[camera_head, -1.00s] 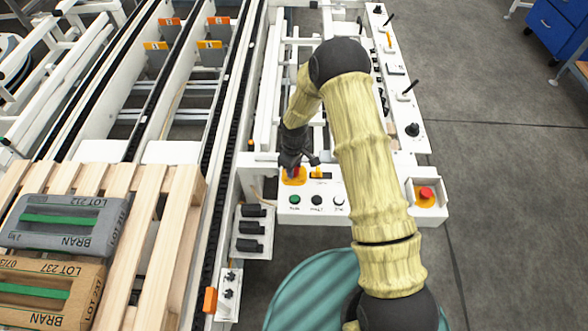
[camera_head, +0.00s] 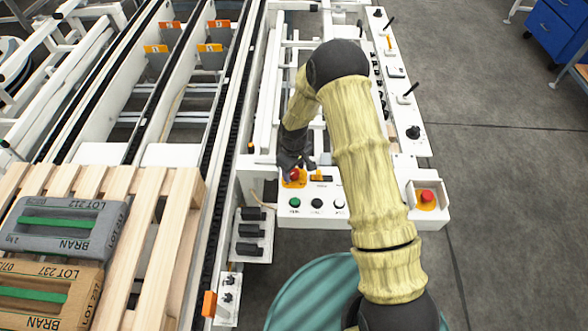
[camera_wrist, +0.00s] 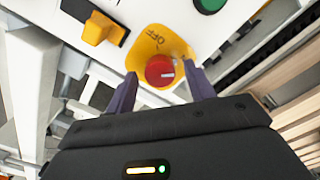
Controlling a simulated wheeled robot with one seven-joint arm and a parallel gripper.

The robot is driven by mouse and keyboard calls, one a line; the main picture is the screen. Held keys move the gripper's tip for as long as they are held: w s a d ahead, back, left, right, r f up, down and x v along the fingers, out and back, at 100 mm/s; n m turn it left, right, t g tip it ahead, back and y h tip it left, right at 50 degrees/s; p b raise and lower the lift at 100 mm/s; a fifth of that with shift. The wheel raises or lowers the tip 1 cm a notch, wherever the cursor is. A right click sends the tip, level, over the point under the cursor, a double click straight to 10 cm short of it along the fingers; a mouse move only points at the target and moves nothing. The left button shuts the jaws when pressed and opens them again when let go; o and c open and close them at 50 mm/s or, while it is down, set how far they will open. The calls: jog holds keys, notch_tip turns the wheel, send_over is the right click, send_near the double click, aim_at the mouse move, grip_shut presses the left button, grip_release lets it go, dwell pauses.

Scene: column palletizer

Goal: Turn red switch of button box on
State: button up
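The red switch (camera_head: 294,175) is a round red knob on a yellow plate at the upper left of the white button box (camera_head: 330,215). In the wrist view the red knob (camera_wrist: 160,71) shows fully, with a small white mark on its face and "OFF" printed on the yellow plate (camera_wrist: 150,40). My gripper (camera_wrist: 163,90) is open and empty, one purple finger on each side of the knob in that picture. Its fingertips appear just short of the knob, and I cannot tell whether they touch it. In the head view my gripper (camera_head: 297,166) is right over the switch.
Green (camera_head: 295,202), black (camera_head: 317,203) and white (camera_head: 339,204) buttons sit below the switch. A yellow-orange selector (camera_head: 319,177) is close on its right. A red emergency button (camera_head: 427,196) stands farther right. A pallet (camera_head: 150,240) with bags lies at left.

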aim_at(294, 172)
notch_tip(294, 172, up, 17)
jog(key=b, duration=0.1)
jog(key=shift+r+b, duration=0.2)
jog(key=shift+b, duration=0.2)
dwell(0.4)
jog(key=s+d+r+m+t, duration=0.1)
jog(key=s+d+r+m, duration=0.1)
jog(key=s+d, duration=0.3)
jog(key=s+d+r+m, duration=0.3)
jog(key=s+d+m, duration=0.1)
jog(key=s, duration=0.3)
jog(key=s+d+r+m+t+p, duration=0.1)
jog(key=s+d+r+m, duration=0.1)
jog(key=s+d, duration=0.4)
jog(key=shift+s+d+r+m+t, duration=0.15)
jog(key=shift+s+r+m+t, duration=0.25)
jog(key=shift+m, duration=0.4)
